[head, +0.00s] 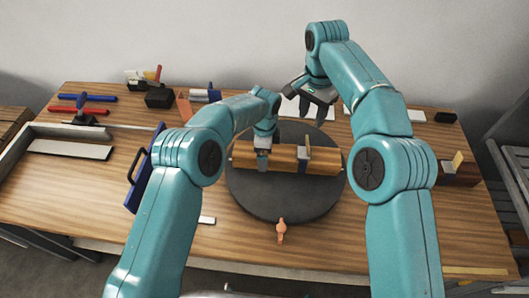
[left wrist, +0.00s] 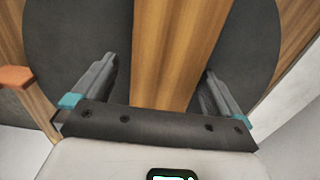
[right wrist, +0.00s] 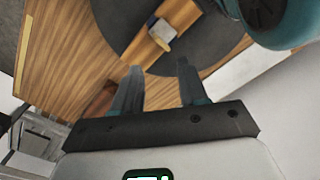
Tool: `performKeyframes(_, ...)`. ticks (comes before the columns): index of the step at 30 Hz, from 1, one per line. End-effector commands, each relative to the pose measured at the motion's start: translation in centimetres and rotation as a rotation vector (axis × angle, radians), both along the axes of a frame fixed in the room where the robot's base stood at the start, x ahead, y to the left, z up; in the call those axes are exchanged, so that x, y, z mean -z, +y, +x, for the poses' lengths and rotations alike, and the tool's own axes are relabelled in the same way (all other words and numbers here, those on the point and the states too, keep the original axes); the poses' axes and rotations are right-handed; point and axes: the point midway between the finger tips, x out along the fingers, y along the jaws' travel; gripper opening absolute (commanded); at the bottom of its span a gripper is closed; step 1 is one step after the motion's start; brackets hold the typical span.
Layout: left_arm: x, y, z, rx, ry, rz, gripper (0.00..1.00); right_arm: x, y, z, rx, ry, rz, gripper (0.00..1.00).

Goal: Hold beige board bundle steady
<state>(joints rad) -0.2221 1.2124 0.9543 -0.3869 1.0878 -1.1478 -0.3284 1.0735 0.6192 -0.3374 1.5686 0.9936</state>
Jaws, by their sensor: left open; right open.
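The board bundle (head: 325,161), orange-brown in this light, lies flat across a round dark turntable (head: 262,205) on the table. A small grey-and-beige piece (head: 304,158) sits across it, right of the middle. My left gripper (head: 262,160) is open over the bundle's left part. In the left wrist view the bundle (left wrist: 172,40) runs between the two spread fingers, with a gap on each side; contact cannot be told. My right gripper (head: 315,107) is open and empty, raised behind the turntable. The right wrist view shows the bundle (right wrist: 178,14) beyond its fingers.
A blue panel with a handle (head: 140,185) stands left of the turntable. An orange knob (head: 281,230) is at its front edge. Red and blue tools (head: 82,110) lie at the back left. A brown block (head: 458,172) is at the right.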

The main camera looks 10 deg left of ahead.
Motion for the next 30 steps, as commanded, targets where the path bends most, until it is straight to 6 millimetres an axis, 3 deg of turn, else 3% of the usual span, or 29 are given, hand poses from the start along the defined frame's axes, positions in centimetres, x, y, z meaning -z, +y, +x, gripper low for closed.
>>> performKeyframes(4, 1.1, 0.0, 0.0, -0.001, 0.000, 0.000, 1.00, 0.0, 0.0, 0.0, 0.000, 0.000, 0.000, 0.43)
performKeyframes(13, 1.2, 0.0, 0.0, 0.000, -0.001, 0.000, 1.00, 0.0, 0.0, 0.0, 0.000, 0.000, 0.000, 0.43)
performKeyframes(22, 1.3, 0.0, 0.0, 0.000, 0.000, 0.000, 0.02, 0.0, 0.0, 0.0, 0.000, 0.000, 0.000, 0.43)
performKeyframes(23, 1.3, 0.0, 0.0, 0.001, 0.000, 0.000, 0.02, 0.0, 0.0, 0.0, 0.000, 0.000, 0.000, 0.34)
performKeyframes(26, 1.3, 0.0, 0.0, 0.001, 0.001, 0.000, 0.02, 0.4, 0.1, 0.3, -0.017, -0.012, 0.007, 0.34)
performKeyframes(30, 1.3, 0.0, 0.0, 0.001, 0.001, 0.000, 0.02, 2.3, 1.1, 2.1, -0.126, -0.095, 0.052, 0.34)
